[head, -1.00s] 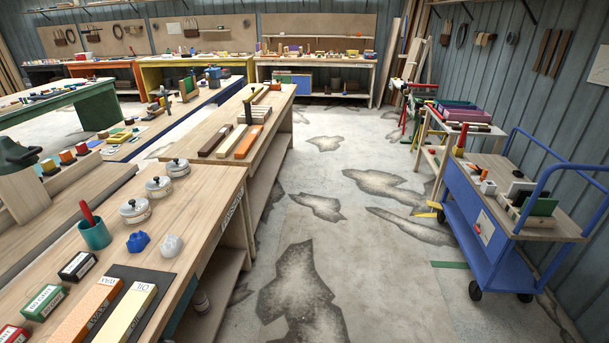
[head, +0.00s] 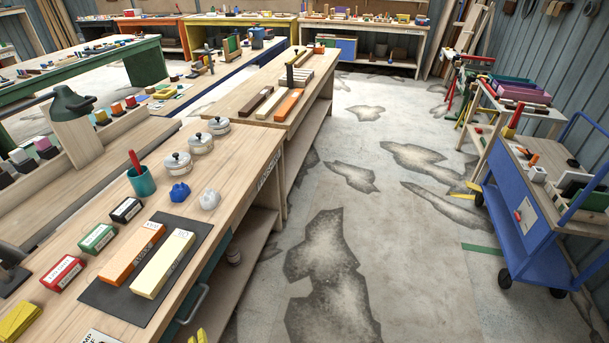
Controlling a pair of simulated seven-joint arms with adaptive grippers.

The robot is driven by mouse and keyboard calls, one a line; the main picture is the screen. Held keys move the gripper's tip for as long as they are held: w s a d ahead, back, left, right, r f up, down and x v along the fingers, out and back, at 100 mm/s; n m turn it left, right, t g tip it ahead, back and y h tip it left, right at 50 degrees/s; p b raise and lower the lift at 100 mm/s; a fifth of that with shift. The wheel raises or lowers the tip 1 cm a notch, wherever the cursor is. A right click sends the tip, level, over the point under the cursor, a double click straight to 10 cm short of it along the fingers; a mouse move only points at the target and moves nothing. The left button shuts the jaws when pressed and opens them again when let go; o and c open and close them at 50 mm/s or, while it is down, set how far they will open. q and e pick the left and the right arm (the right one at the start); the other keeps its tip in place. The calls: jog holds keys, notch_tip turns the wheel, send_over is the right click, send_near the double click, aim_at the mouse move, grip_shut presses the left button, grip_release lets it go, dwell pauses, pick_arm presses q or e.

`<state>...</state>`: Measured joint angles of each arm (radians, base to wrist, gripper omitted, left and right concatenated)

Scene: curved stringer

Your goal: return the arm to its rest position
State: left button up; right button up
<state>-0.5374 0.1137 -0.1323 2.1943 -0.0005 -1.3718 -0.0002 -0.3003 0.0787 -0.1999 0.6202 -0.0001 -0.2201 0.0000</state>
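Neither of my grippers nor my arms can be made out in the head view. The nearest workbench (head: 235,165) fills the left and lower left of the picture. On its near end an orange block (head: 132,252) and a cream block (head: 163,263) lie side by side on a dark mat (head: 115,302). No gripper is seen touching anything.
Round lidded tins (head: 179,168), a teal cup (head: 141,181) and small labelled boxes (head: 98,238) stand on the bench. A dark object (head: 10,272) is cut off at the left edge. A blue cart (head: 525,225) stands right. The patched floor (head: 400,230) between is clear.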

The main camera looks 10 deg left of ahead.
pick_arm(q)
jog(key=s+d+f+n+g+h, duration=0.15)
jog(key=s+f, duration=0.25)
jog(key=f, duration=0.9)
jog(key=s+d+f+m+g+h, duration=0.1)
jog(key=s+d+f, duration=0.2)
jog(key=f, duration=1)
jog(key=s+f+n+g, duration=0.2)
jog(key=s+f+n, duration=0.1)
jog(key=s+f, duration=1.1)
jog(key=s+a+h, duration=0.1)
jog(key=s, duration=0.3)
jog(key=shift+f, duration=0.35)
